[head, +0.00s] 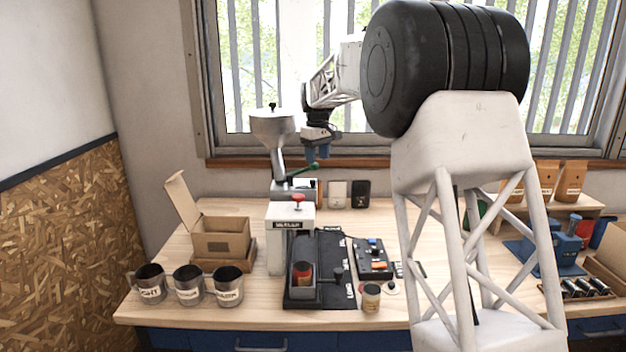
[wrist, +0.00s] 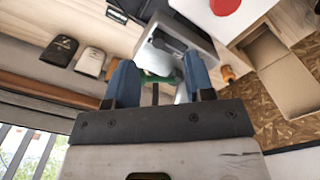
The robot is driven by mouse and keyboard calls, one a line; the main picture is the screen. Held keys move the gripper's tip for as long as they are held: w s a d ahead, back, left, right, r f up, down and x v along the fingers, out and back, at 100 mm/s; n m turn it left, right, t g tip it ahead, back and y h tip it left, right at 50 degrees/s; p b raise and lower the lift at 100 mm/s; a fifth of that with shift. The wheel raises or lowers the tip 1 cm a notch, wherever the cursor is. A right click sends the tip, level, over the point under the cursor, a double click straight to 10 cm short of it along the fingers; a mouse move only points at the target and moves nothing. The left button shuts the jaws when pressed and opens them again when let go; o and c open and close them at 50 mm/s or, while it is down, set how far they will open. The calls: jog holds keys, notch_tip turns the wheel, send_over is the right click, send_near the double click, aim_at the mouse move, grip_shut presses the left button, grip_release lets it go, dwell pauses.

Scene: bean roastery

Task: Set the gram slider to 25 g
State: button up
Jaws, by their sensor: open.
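My gripper (head: 317,153) is open, its blue fingers pointing down just above and beside the hopper machine (head: 273,125) at the back of the bench. In the wrist view my gripper (wrist: 160,80) has a green lever (wrist: 158,77) showing beyond and between its two fingers. In the head view the green lever (head: 303,169) slants up to the right, just below the fingertips. The gap between fingers and lever is hard to judge. The machine's grey base (head: 282,188) has a small dark panel in front. I cannot make out the gram slider or its markings.
An open carton (head: 222,237) and several labelled mugs (head: 189,288) are left. A control box (head: 373,256) sits front right.

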aim_at(313, 184)
jog(key=shift+w+a+f, duration=0.35)
jog(key=shift+w, duration=0.35)
jog(key=shift+w+a+f, duration=0.3)
jog(key=shift+w+a, duration=0.05)
jog(key=shift+w, duration=0.3)
jog(key=shift+f, duration=3.9)
grip_shut()
